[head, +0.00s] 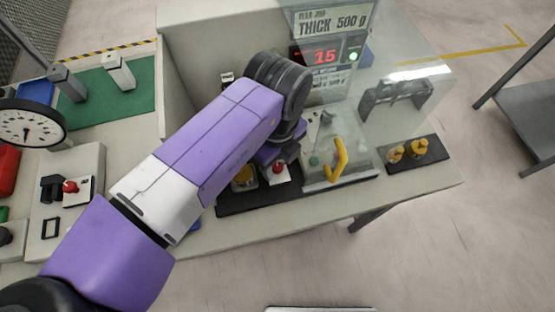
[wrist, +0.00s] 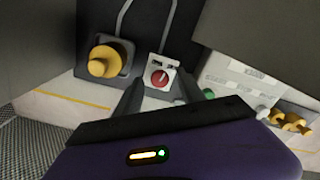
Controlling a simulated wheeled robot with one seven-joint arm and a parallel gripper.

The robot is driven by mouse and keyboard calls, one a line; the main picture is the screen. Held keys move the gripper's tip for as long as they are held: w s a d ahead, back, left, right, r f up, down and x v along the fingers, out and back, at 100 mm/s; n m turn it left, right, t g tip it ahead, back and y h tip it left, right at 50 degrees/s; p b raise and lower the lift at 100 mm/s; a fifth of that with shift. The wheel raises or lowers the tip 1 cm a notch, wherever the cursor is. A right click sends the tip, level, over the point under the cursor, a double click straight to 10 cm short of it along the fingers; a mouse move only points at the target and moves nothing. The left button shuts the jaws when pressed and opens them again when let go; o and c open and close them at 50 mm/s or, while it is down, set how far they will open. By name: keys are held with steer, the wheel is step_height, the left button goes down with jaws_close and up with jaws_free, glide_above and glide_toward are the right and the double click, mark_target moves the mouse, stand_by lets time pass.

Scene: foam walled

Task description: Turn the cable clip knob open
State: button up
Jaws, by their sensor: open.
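A red round knob (wrist: 160,78) sits on a small white block in the wrist view, with thin grey cable lines running up behind it. The same red knob shows in the head view (head: 279,168), just below my wrist. My gripper (wrist: 161,97) is open and empty, its dark fingers pointing toward the knob, one to each side in the picture. The gap to the knob cannot be judged exactly. In the head view the fingers are mostly hidden by my purple arm.
A yellow knob (wrist: 106,61) on a dark square base stands left of the red knob. A clear panel with a yellow handle (head: 338,160) is to the right. Yellow parts (head: 418,147) lie on a black mat farther right. Another red knob (head: 70,186) is at far left.

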steer(key=shift+f, duration=0.3)
jaws_close()
steer(key=shift+n, duration=0.4)
steer(key=shift+r+n+p, duration=0.1)
steer(key=shift+n+p, duration=0.6)
steer(key=shift+n, duration=0.2)
steer(key=n+p, duration=0.1)
steer(key=n, duration=0.2)
steer(key=shift+n, duration=0.3)
steer(key=n+p, duration=0.2)
steer(key=n, duration=0.3)
steer(key=shift+n+p, duration=0.3)
steer(key=shift+n, duration=0.1)
